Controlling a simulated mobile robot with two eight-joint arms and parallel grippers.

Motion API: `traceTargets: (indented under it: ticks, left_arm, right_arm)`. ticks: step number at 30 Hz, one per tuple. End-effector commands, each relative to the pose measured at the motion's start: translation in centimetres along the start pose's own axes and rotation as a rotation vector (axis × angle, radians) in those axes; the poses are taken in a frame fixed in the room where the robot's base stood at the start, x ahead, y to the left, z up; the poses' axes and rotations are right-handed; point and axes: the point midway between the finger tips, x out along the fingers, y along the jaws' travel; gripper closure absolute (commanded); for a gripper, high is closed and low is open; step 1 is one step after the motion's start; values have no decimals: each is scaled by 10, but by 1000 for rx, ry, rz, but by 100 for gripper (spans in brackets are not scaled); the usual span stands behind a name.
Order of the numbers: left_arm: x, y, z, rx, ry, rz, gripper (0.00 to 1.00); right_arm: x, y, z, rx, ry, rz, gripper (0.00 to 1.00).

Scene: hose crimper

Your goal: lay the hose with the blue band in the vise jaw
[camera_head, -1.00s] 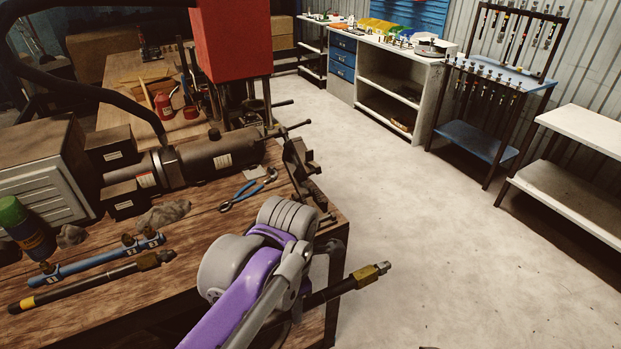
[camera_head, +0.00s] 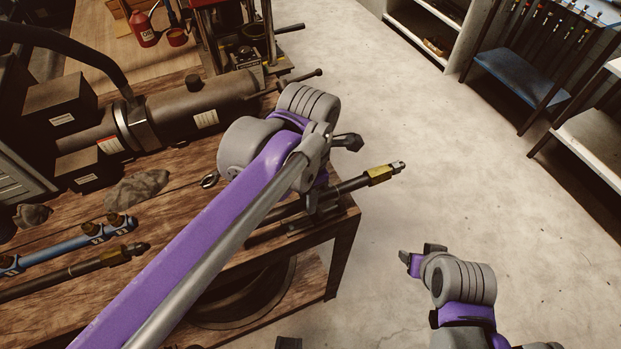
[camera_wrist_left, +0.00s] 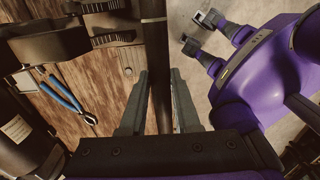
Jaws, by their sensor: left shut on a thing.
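My left gripper (camera_wrist_left: 158,105) is shut on a dark hose (camera_wrist_left: 154,60), which runs lengthwise between its fingers. In the head view the hose's brass fitting (camera_head: 380,175) sticks out past the table's front right corner. No blue band shows on the visible part. The vise is mostly hidden behind my left arm in the head view. The wrist view shows toothed jaw pieces (camera_wrist_left: 113,38) left of the hose; I cannot tell whether they touch. My right gripper (camera_head: 418,254) is off the table over the floor, its fingers apart and empty.
Another dark hose (camera_head: 75,272) and a blue tube with fittings (camera_head: 68,247) lie on the workbench (camera_head: 185,180). Blue-handled pliers (camera_wrist_left: 65,94) lie near the vise.

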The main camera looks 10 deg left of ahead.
Motion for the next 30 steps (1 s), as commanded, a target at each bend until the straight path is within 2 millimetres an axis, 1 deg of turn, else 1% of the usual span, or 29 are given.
traceTargets:
  ticks: [10,14,30]
  left_arm:
    - [0,0,-1,-3,-10,1,100]
    - [3,4,-1,-4,-9,0,100]
    - [28,37,-1,-4,-8,0,100]
  right_arm:
    - [0,0,0,0,0,0,43]
    - [2,0,3,0,-3,0,43]
    - [14,0,20,0,-20,0,43]
